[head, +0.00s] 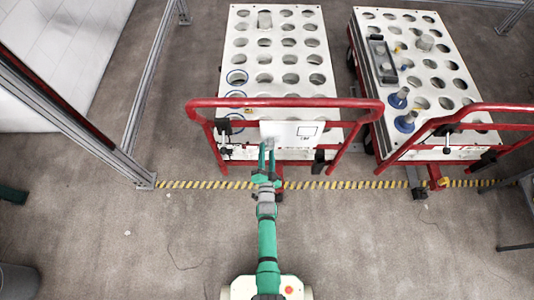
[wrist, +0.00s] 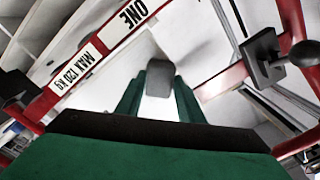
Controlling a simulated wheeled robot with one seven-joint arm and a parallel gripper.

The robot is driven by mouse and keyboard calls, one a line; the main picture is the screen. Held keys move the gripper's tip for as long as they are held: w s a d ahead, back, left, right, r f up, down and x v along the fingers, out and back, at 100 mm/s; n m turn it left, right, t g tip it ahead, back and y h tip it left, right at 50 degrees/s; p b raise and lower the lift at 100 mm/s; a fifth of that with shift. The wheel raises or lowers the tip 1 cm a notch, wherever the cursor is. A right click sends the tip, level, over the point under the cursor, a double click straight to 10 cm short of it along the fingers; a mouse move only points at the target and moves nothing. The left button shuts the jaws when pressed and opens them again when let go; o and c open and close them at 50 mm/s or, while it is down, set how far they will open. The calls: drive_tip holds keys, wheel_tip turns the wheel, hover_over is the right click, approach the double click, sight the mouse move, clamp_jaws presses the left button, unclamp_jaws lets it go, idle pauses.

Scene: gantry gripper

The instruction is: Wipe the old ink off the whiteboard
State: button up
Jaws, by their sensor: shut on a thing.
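The whiteboard (head: 285,131) is a white panel on the red handle frame of the left cart. It bears a dark drawn rectangle and small dark marks on its right part. My gripper (head: 267,152) is at the board's lower left in the head view. In the wrist view my green fingers (wrist: 158,88) are shut on a small grey block, which looks like an eraser (wrist: 159,75). The block is at or close to the pale board surface (wrist: 207,62); I cannot tell whether it touches. The ink is not clear in the wrist view.
A second cart (head: 440,85) with a hole-patterned top stands to the right. A metal frame post (head: 155,85) stands at the left. Open floor (head: 180,225) lies around my arm.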

drive_tip(key=shift+w, duration=0.6)
drive_tip(key=shift+d, duration=0.1)
drive_tip(key=shift+s+d, duration=0.1)
drive_tip(key=shift+d, duration=1.75)
drive_tip(key=shift+w, duration=0.2)
